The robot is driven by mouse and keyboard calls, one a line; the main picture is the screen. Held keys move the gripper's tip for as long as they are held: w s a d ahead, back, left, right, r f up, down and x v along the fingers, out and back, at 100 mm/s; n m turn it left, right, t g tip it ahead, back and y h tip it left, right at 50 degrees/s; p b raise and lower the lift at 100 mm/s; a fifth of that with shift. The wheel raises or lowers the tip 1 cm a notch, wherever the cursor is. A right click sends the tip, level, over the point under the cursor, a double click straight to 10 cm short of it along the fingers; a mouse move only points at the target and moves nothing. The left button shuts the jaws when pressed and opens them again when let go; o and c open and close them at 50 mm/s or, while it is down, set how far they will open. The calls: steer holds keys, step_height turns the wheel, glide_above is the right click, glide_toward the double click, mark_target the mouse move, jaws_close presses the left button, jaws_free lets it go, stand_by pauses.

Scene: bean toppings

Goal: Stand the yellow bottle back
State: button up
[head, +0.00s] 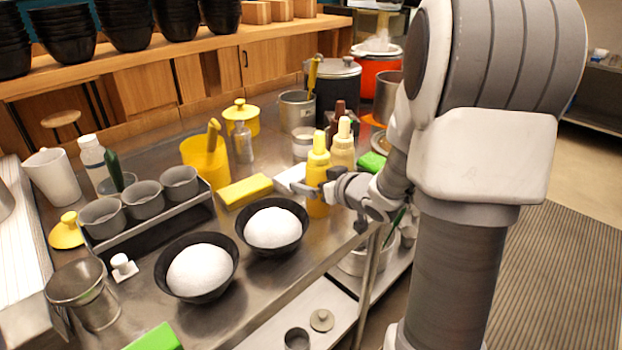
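The yellow bottle (318,161) is upright near the right edge of the steel counter, with its nozzle up. My gripper (316,190) is at the bottle's body, reaching in from the right. One dark finger crosses in front of the bottle, and the bottle's lower part shows below it. The other finger is hidden, so I cannot tell whether the grip is closed. Whether the bottle's base touches the counter is also unclear. A paler yellow bottle (342,148) stands close behind it to the right, with a dark brown bottle (339,115) farther back.
Two black bowls of white food (197,270) (272,227) stand to the left. A yellow block (245,190) and a white item (291,179) lie near the gripper. A green block (372,162) is behind it. Pots and metal containers crowd the back. A lower shelf (300,318) is below.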

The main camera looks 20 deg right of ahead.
steer(key=p+v, duration=0.2)
steer(key=v, duration=0.8)
steer(key=shift+s+p, duration=0.25)
steer(key=shift+p, duration=0.1)
steer(key=shift+w+r, duration=0.1)
steer(key=shift+r, duration=0.1)
